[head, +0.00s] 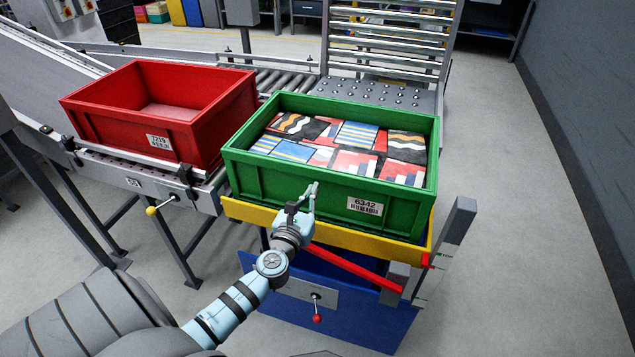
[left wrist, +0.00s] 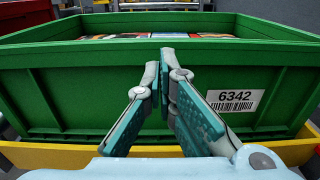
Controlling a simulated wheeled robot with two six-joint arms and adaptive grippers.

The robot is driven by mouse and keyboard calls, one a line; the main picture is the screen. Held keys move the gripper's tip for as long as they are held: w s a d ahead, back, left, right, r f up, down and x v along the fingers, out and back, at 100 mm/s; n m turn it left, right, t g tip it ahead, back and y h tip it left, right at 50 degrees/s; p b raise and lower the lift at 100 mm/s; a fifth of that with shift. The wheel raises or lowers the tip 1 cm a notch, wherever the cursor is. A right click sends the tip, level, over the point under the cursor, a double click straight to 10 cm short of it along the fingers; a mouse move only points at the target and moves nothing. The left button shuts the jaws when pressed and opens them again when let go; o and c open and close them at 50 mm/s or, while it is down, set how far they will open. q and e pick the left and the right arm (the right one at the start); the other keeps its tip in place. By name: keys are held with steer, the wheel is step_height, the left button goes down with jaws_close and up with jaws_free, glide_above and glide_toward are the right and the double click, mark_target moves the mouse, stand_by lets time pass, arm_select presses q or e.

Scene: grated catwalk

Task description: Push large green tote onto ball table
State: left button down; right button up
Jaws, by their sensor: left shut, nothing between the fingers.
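The large green tote (head: 400,207) stands on a yellow platform (head: 235,208) on a blue base, with several patterned packages (head: 345,150) inside. Its front label reads 6342. The ball table (head: 385,98), a grey plate with small balls, lies just behind the tote. My left gripper (head: 314,188) is shut and empty, with its fingertips at the tote's front wall, left of the label. In the left wrist view the green tote (left wrist: 60,95) fills the picture behind the fingers (left wrist: 166,60); I cannot tell whether they touch. My right gripper is not in view.
A red tote (head: 120,120) stands on the conveyor to the left. A roller rack (head: 388,35) rises behind the ball table. A grey post (head: 455,230) and a red bar (head: 350,265) are at the platform's front right. The floor on the right is clear.

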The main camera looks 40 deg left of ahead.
mark_target(321, 175)
arm_select(q)
steer(key=shift+x, duration=2.3)
